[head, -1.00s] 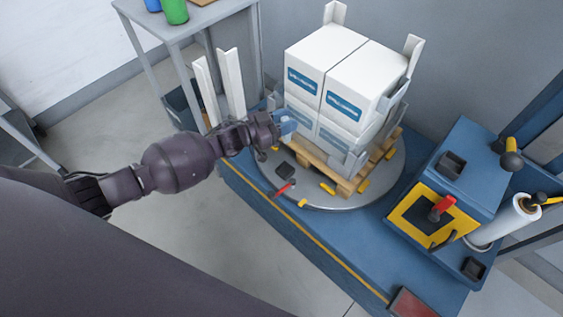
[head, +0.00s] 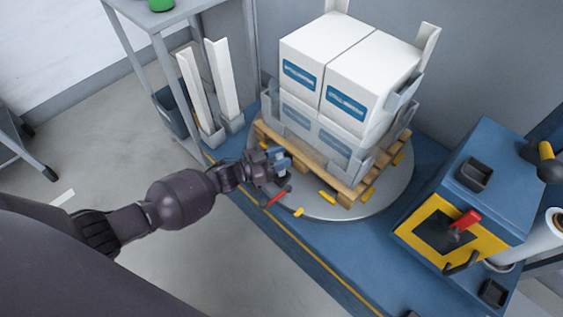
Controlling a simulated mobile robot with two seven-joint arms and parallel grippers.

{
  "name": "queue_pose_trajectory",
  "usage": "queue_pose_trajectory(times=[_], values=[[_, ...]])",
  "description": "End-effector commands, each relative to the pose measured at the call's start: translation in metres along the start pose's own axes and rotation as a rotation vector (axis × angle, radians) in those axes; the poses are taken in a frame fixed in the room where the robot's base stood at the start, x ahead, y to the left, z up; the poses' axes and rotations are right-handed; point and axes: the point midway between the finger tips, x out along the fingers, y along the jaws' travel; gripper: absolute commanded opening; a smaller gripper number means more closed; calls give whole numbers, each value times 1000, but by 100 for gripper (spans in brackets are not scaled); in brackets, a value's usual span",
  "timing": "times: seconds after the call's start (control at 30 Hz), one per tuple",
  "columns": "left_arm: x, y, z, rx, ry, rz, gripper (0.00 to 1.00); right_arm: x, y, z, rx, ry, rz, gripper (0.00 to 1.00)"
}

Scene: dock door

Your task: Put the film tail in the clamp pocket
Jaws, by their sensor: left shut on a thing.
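My left gripper (head: 278,168) is at the front left edge of the round turntable, low beside the pallet. It is shut on the film tail, of which only a small blue-grey patch shows at the fingertips. The clamp with its red lever (head: 276,198) is on the turntable rim, right below the gripper. The gripper hides most of the dark clamp pocket, so I cannot tell whether the film tail is inside it. My right gripper is not in view.
White cartons (head: 348,75) with grey corner guards stand on a wooden pallet (head: 335,185) on the turntable (head: 375,205). White corner posts (head: 222,80) stand at left. A blue machine (head: 490,180) with a yellow panel and red handle, and a film roll (head: 540,240), are at right.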

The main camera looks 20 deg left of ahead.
Motion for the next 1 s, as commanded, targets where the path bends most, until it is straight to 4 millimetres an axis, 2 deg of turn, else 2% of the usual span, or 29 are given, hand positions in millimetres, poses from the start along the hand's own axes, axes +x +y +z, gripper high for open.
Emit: queue_pose_trajectory(times=[0.03, 0.13, 0.33, 0.6, 0.63, 0.8, 1.0], values=[[-2, 3, 17, -9, -9, -1, 11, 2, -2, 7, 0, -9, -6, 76], [-3, 3, 31, -9, -11, 0, 11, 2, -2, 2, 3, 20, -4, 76], [-1, 1, 28, -2, -3, 1, 11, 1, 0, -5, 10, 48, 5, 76], [-1, 1, 33, -4, -5, 0, 11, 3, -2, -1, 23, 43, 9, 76], [-1, 1, 33, -3, -4, 0, 35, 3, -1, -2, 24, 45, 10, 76], [-1, 1, 32, -2, -3, 0, 59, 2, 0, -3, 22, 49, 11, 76], [-1, 1, 32, -2, -3, 0, 59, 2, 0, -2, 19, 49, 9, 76]])
